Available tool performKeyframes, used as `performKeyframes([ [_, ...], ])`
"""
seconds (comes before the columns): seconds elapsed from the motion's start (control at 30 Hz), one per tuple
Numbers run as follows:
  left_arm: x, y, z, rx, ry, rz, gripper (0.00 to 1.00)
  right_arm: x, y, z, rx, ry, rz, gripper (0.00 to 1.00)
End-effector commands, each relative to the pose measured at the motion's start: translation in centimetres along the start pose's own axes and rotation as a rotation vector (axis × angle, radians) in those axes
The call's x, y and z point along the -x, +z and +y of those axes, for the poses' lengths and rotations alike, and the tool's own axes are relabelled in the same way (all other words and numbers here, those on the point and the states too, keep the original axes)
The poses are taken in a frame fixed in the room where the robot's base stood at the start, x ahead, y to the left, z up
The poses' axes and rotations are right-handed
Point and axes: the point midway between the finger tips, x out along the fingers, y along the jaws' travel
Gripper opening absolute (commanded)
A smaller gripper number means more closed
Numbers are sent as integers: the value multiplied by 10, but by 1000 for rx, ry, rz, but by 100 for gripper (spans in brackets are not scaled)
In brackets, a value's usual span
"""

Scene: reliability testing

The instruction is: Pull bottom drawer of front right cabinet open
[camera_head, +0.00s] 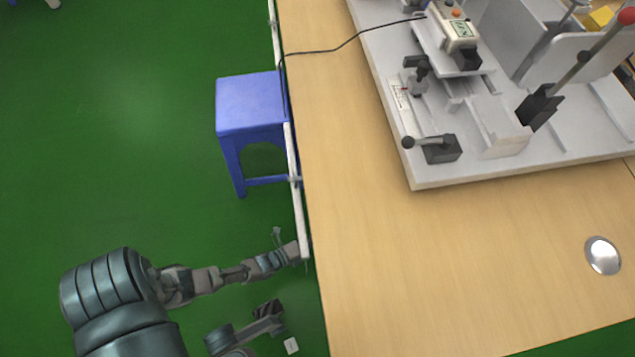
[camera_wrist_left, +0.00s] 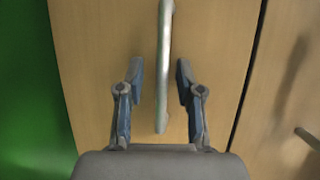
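In the left wrist view a silver bar handle (camera_wrist_left: 164,60) runs up and down the picture on a light wood drawer front (camera_wrist_left: 88,60). My left gripper (camera_wrist_left: 159,70) is open, with one finger on each side of the handle and a visible gap on both sides. I cannot tell how deep the fingers reach around the bar. In the head view my left gripper (camera_head: 284,282) is low beside the left edge of the wooden tabletop (camera_head: 470,260). The cabinet and drawer fronts are hidden there. My right gripper is not in view.
Another wood panel lies past a dark seam, with a second handle (camera_wrist_left: 307,138). A blue stool (camera_head: 250,105) stands against the table's left side. Grey test equipment (camera_head: 420,178) and a round silver disc (camera_head: 602,256) sit on top. Green floor is clear to the left.

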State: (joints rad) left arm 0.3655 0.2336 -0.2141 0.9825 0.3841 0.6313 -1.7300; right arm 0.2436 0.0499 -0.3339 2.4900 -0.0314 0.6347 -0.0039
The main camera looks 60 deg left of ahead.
Motion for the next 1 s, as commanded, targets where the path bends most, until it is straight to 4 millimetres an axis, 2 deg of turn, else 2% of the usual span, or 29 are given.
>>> performKeyframes([
  [0.07, 0, 0, 0, 0, -1, 0, 36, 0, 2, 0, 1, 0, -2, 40],
  [0.2, 0, 0, 0, 1, 0, 0, 3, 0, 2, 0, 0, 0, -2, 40],
  [0.23, 0, 0, 0, 1, -1, 0, 0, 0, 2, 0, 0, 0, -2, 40],
  [0.53, 1, 0, 1, 1, 2, 0, 0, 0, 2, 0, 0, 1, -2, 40],
  [0.67, 8, 4, 3, 1, 3, 0, 0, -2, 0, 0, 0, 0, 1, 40],
  [0.87, 42, 17, 10, -1, 7, -1, 0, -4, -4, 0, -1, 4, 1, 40],
  [1.0, 79, 33, 18, -1, 9, -1, 0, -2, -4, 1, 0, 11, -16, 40],
])
